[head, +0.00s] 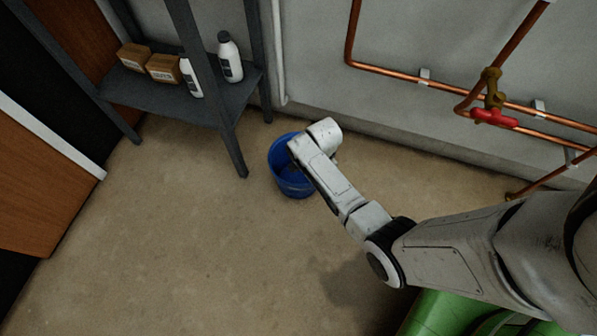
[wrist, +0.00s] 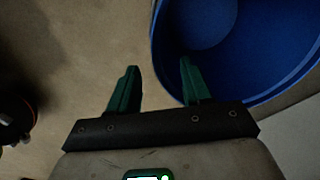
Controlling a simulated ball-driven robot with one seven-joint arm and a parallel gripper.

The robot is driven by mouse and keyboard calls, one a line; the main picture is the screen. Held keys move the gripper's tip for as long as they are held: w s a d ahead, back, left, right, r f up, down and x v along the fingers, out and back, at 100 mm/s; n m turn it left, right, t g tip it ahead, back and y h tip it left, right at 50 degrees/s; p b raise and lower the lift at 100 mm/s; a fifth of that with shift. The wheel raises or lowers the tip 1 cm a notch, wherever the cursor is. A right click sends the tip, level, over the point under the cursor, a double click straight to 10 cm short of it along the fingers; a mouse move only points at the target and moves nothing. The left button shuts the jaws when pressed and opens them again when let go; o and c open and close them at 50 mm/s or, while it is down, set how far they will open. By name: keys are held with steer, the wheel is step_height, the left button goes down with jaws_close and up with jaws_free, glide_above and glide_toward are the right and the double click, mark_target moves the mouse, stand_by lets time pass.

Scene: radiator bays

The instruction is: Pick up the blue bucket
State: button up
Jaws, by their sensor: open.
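The blue bucket (head: 290,184) stands upright on the floor near the wall in the head view, partly hidden behind my arm. In the wrist view the bucket (wrist: 262,92) fills the upper right, and I look into its open top; it looks empty there. My gripper (wrist: 157,75) shows two dark green fingers, spread apart with nothing held between them. The right finger overlaps the bucket's rim in the picture, and the left finger is over bare floor, outside the bucket. I cannot tell whether either finger touches it. In the head view my gripper's fingers are hidden by the arm.
A dark metal shelf (head: 183,108) with small boxes (head: 163,68) and white bottles (head: 230,58) stands left of the bucket, one leg close by. Copper pipes (head: 440,85) with a red-handled valve (head: 494,118) run along the wall. The floor (head: 190,240) in front is clear.

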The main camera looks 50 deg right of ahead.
steer(key=f+b, duration=0.3)
steer(key=f, duration=0.2)
steer(key=shift+a+b, duration=0.2)
steer(key=shift+b, duration=0.1)
jaws_close()
stand_by(1.1)
